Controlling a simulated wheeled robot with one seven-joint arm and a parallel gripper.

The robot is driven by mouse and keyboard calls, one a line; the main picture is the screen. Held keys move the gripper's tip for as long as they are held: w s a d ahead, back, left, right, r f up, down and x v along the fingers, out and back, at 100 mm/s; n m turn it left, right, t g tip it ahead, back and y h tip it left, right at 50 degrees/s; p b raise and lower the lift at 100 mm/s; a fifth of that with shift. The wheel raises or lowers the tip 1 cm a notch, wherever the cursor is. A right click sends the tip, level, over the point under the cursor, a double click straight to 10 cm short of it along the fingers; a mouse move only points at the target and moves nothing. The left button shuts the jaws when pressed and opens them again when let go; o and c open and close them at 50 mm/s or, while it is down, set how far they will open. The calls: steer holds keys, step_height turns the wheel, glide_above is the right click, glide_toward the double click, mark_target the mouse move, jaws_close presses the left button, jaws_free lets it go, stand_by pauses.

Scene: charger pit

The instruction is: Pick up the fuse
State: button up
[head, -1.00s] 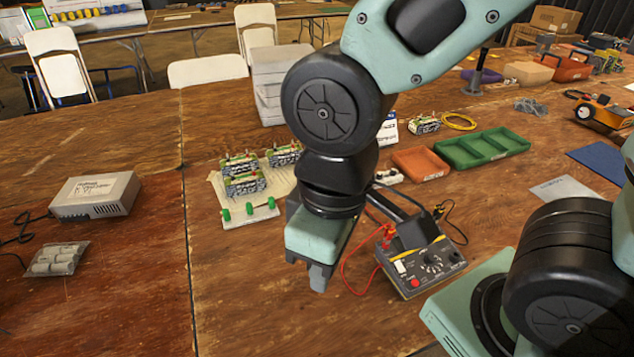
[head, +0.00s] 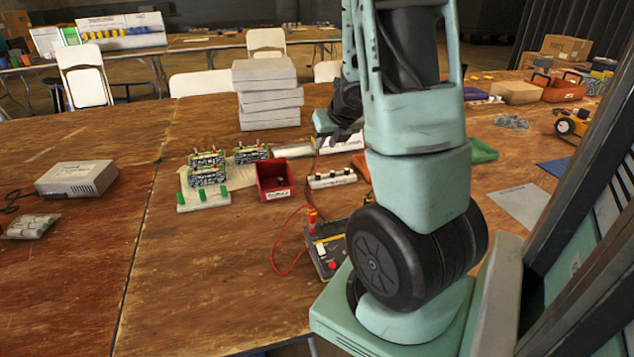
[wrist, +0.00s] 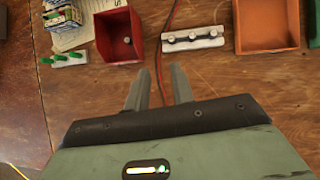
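I cannot single out the fuse with certainty. A small pale piece (wrist: 127,41) lies inside the red bin (wrist: 109,52), and it may be a fuse. A white strip (wrist: 215,43) beside the bin carries a row of small silver and dark round parts. In the head view the red bin (head: 275,193) and the white strip (head: 333,183) stand on the wooden table. My gripper (wrist: 159,85) is open, its two fingers apart with nothing held between them. The bin and strip appear beyond its fingertips in the wrist view. In the head view my arm partly hides the gripper.
A tester (head: 325,250) with red leads stands partly behind my arm. An orange tray (wrist: 268,25) lies right of the strip. Grey boxes (head: 268,95) are stacked behind.

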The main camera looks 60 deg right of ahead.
steer(key=s+d+f+n, duration=0.1)
steer(key=s+d, duration=0.1)
steer(key=b, duration=0.3)
glide_toward(318, 174)
steer(key=x, duration=0.2)
steer(key=shift+w+d+f, duration=0.1)
steer(key=shift+w+f, duration=0.05)
steer(key=shift+f, duration=0.15)
steer(key=shift+x, duration=3)
steer(key=c, duration=0.4)
